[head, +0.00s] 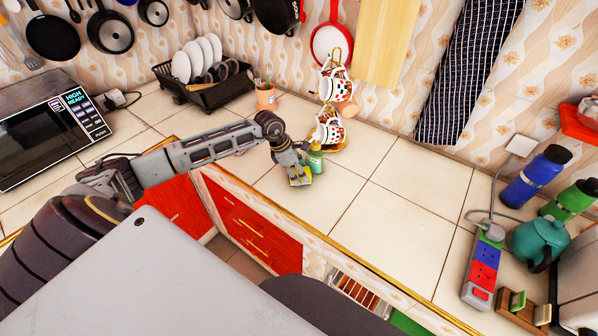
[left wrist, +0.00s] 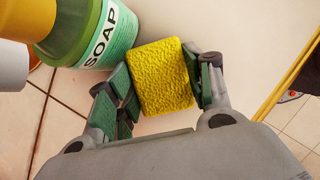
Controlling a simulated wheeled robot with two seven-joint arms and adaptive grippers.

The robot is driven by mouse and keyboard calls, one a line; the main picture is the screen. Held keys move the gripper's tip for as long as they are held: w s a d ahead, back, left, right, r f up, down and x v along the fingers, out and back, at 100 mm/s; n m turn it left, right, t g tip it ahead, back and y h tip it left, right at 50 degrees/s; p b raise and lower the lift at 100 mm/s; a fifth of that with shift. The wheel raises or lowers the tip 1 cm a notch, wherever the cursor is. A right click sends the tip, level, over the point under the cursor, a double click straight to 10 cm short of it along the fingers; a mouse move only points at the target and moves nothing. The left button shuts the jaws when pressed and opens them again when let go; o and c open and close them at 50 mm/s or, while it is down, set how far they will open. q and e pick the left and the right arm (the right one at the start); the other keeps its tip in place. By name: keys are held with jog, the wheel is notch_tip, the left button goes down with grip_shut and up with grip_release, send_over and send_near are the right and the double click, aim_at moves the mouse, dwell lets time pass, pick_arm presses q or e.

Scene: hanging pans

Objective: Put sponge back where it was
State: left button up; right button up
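The yellow sponge (left wrist: 163,78) sits between the two fingers of my left gripper (left wrist: 160,85), whose green pads press against its sides. In the head view the left gripper (head: 299,178) is low at the counter beside the green soap bottle (head: 315,160), with a bit of yellow sponge showing at its tip. I cannot tell whether the sponge touches the counter. The soap bottle also shows close by at upper left in the left wrist view (left wrist: 100,35). My right gripper is not in view.
A gold cup stand with patterned cups (head: 329,125) is behind the bottle. A black dish rack (head: 205,85) and a utensil pot (head: 266,96) stand further left. The counter (head: 400,215) to the right is clear up to a power strip (head: 484,265).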

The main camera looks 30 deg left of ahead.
pick_arm(q)
jog(key=o, duration=0.4)
jog(key=shift+o, duration=0.2)
jog(key=shift+r, duration=0.1)
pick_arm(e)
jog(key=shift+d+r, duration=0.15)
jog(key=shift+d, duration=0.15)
pick_arm(q)
jog(key=b+v, duration=0.1)
jog(key=v, duration=1.1)
jog(key=shift+b, duration=0.4)
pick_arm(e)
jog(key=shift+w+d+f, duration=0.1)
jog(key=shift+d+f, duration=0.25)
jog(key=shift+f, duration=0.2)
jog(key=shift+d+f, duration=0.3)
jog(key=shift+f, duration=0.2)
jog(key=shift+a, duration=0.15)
